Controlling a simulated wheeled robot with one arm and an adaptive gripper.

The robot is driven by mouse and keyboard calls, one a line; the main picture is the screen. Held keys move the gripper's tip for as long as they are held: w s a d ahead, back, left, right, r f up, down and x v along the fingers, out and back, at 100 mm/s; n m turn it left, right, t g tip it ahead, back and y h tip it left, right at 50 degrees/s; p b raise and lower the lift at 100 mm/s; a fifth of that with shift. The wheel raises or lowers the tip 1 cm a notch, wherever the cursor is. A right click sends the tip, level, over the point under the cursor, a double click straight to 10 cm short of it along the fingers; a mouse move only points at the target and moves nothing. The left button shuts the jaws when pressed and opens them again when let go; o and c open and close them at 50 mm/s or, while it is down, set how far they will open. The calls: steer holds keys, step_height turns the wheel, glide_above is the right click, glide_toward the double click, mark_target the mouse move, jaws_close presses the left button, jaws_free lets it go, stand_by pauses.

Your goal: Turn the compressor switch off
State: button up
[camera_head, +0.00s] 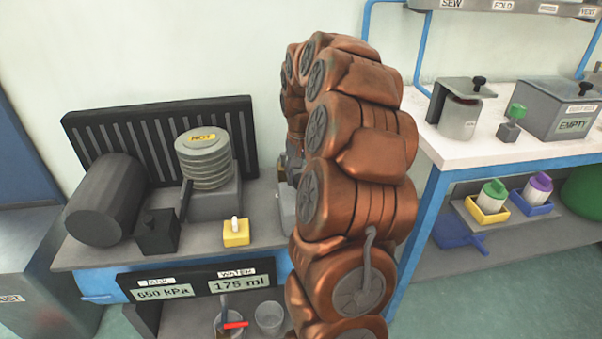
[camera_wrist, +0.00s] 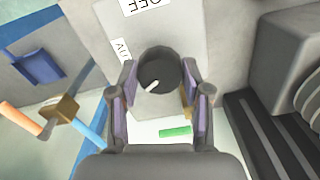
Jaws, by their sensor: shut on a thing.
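The compressor switch is a dark round knob (camera_wrist: 158,68) on a pale grey panel (camera_wrist: 195,25) in the wrist view. Its white pointer mark faces the lower left of the picture. An upside-down OFF label (camera_wrist: 145,5) is at the top edge, and a partly cut label starting "AU" (camera_wrist: 121,50) is left of the knob. My gripper (camera_wrist: 159,76) is shut on the knob, one finger on each side. In the head view my copper-coloured arm hides the knob and most of the gripper.
A dark tank (camera_head: 105,200), a stacked "HOT" cylinder (camera_head: 204,160) and a yellow block (camera_head: 236,233) stand on the left bench. The display (camera_head: 163,292) reads 650 kPa. A white-topped table (camera_head: 500,145) with containers is at right. A green bar (camera_wrist: 175,131) lies below the knob.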

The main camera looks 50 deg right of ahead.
mark_target(301, 178)
steer(key=n+p, duration=0.2)
steer(key=n, duration=0.4)
steer(key=shift+r+n, duration=0.1)
steer(key=shift+n, duration=0.2)
steer(key=n+p, duration=0.2)
steer(key=n, duration=0.2)
steer(key=shift+w+n, duration=0.1)
steer(key=shift+n, duration=0.6)
steer(key=o, duration=1.2)
steer(key=shift+c, duration=0.2)
step_height(301, 178, up, 12)
